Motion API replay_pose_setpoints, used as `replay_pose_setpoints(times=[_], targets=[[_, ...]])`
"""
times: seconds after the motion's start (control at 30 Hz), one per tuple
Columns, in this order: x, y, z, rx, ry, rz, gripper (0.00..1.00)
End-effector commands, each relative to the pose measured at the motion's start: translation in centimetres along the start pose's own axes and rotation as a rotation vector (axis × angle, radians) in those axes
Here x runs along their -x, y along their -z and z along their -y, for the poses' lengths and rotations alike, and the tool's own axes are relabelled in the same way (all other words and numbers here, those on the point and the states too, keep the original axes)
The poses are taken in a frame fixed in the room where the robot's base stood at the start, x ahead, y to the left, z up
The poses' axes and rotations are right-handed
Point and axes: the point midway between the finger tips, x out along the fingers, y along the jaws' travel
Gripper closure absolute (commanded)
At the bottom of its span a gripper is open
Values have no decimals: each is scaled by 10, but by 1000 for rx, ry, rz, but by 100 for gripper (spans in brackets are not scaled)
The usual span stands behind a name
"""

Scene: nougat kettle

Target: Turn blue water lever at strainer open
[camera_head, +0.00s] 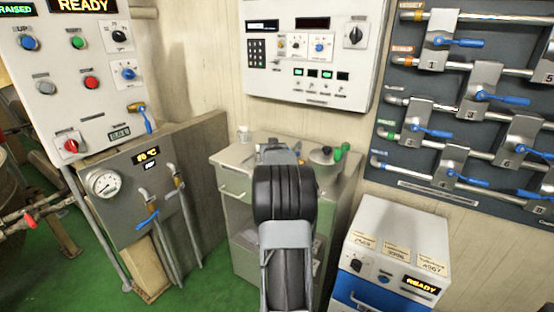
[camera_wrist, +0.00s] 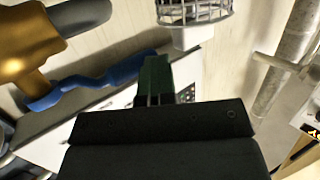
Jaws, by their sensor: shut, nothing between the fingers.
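In the wrist view, a blue lever (camera_wrist: 100,78) runs from a brass valve body (camera_wrist: 25,50) at the left toward the middle. Its right end is close to the fingertips of my gripper (camera_wrist: 154,72); I cannot tell if they touch. My gripper's dark fingers are together and empty. In the head view, my arm rises in front of the cabinet and its fingers cannot be made out. A brass valve with a blue lever (camera_head: 147,124) sits at the white panel's lower right edge. Another blue lever (camera_head: 147,219) is on the grey gauge panel's pipe. No strainer is identifiable.
A grey cabinet (camera_head: 233,187) stands at the centre with small items on top. A white control panel (camera_head: 315,89) hangs above it. Several blue-handled valves line the dark board (camera_head: 395,75) at the right. A wire cage (camera_wrist: 195,10) is at the wrist view's top. Green floor (camera_head: 85,285) is open at lower left.

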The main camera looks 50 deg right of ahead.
Motion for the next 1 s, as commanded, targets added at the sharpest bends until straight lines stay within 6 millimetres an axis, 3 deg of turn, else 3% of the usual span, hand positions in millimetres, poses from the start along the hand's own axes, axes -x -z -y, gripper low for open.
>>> replay_pose_setpoints(times=[0.37, 0.63, 1.0], targets=[[24, -4, 17, -2, -5, -8, 100], [61, 7, 42, -3, -5, -3, 100], [103, 8, 73, -1, -6, -1, 100]])
